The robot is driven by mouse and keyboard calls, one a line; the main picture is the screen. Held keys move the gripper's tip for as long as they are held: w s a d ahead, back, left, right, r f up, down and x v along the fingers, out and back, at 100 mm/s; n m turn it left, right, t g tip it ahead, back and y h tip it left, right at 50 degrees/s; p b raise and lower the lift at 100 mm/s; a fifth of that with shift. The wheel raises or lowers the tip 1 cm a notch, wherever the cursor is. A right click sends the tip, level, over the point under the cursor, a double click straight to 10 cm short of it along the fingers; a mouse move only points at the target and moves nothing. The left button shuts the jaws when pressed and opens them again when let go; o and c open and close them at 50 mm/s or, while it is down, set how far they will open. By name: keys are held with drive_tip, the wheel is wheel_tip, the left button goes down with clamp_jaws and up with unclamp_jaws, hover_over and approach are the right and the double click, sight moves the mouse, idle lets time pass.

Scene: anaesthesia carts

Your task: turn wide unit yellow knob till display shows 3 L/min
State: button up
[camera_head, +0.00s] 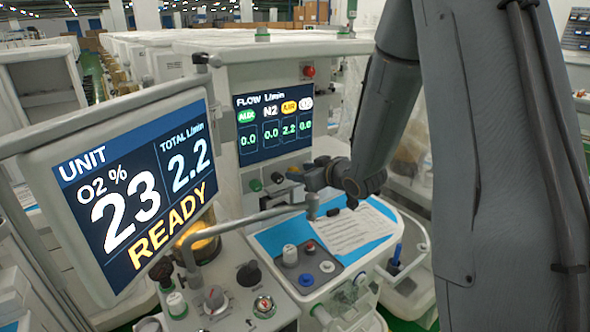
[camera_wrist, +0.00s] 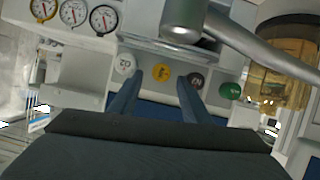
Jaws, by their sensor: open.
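The yellow knob (camera_wrist: 161,72) shows in the wrist view in a row on the panel, between a white knob (camera_wrist: 123,63) and a dark knob (camera_wrist: 196,78). My gripper (camera_wrist: 156,84) is open, its two fingers on either side of the yellow knob's line; whether they touch it I cannot tell. The flow display reads AIR 2.2, the others 0.0. The large tilted display (camera_head: 130,190) reads O2 23 %, total 2.2 L/min, READY.
A green knob (camera_wrist: 230,90) sits beside the dark one. A grey jointed metal arm (camera_wrist: 255,45) passes close to the knobs. Several round gauges (camera_wrist: 73,12) are at the wrist view's upper left. A worktop with a paper sheet (camera_head: 350,228) lies below my gripper.

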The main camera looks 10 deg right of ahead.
sight(294, 170)
drive_tip(key=shift+p+x, duration=0.35)
drive_tip(key=shift+x, duration=1.3)
drive_tip(key=shift+c, duration=0.4)
drive_tip(key=c, duration=1)
drive_tip(key=shift+o, duration=0.2)
drive_tip(key=shift+f, duration=0.1)
drive_tip(key=shift+a+b, duration=0.1)
drive_tip(key=shift+b, duration=0.2)
drive_tip(key=n+h+b, duration=0.1)
drive_tip(key=b, duration=0.2)
drive_tip(key=n+t+h+b, duration=0.1)
drive_tip(key=n+b, duration=0.1)
drive_tip(key=b, duration=0.2)
drive_tip(key=shift+a+f+n+b, duration=0.2)
drive_tip(key=shift+f+n+b, duration=0.05)
drive_tip(key=shift+n+b, duration=0.05)
drive_tip(key=n+t+h+b, duration=0.1)
drive_tip(key=n+b, duration=0.1)
drive_tip(key=b, duration=0.2)
drive_tip(key=shift+s, duration=0.1)
drive_tip(key=shift+n+t+h+b, duration=0.3)
drive_tip(key=shift+n+b, duration=0.2)
drive_tip(key=shift+b, duration=0.4)
drive_tip(key=shift+s+r, duration=0.1)
